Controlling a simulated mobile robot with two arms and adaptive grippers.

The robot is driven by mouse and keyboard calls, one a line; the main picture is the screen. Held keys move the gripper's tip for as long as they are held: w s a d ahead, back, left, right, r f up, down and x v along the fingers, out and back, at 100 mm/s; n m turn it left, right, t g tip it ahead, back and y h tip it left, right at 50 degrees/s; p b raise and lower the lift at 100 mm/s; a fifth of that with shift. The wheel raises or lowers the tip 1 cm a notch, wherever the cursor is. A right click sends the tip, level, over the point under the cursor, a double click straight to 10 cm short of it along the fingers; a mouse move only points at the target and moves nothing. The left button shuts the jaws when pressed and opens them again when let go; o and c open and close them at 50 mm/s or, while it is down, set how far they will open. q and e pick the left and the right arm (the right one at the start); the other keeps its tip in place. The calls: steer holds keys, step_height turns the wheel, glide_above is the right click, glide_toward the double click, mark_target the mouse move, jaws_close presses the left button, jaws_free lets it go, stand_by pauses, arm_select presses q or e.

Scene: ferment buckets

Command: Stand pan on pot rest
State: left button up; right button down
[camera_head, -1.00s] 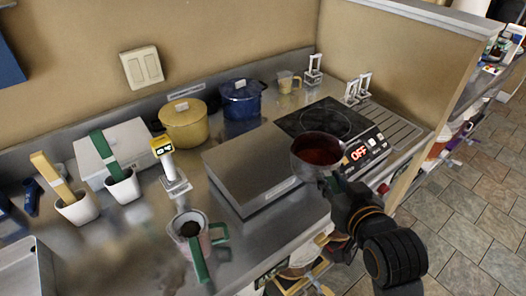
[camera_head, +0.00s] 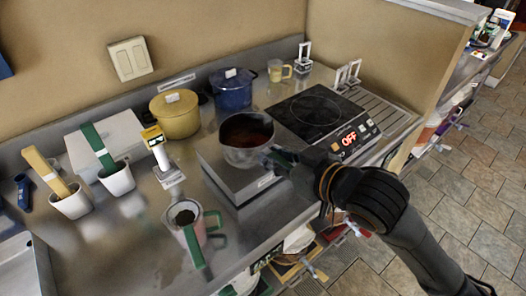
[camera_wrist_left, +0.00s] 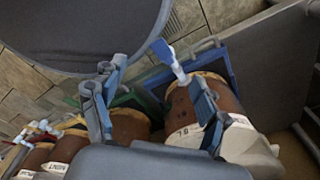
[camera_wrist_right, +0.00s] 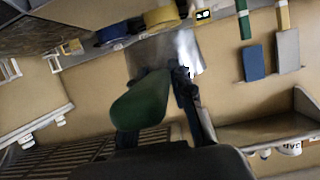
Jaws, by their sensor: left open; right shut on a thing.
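The small steel pan (camera_head: 247,153) with dark red-brown contents is over the flat steel block (camera_head: 222,174), which looks like the pot rest. It is upright; I cannot tell whether its base touches the block. My right gripper (camera_head: 280,163) is shut on the pan's handle at the pan's lower right.
The hob (camera_head: 315,110) right of the block is bare, and its display reads OFF. A yellow pot (camera_head: 175,117) and blue pot (camera_head: 232,92) stand behind. A cup with a green handle (camera_head: 187,220) and a yellow-topped device (camera_head: 160,155) stand left of the block.

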steer(key=w+d+f+p, duration=0.1)
steer(key=w+f+p, duration=0.2)
steer(key=w+f, duration=0.8)
steer(key=shift+w+f, duration=0.4)
steer(key=shift+f, duration=0.2)
steer(key=c, duration=1.1)
jaws_free()
steer(key=shift+c, duration=0.2)
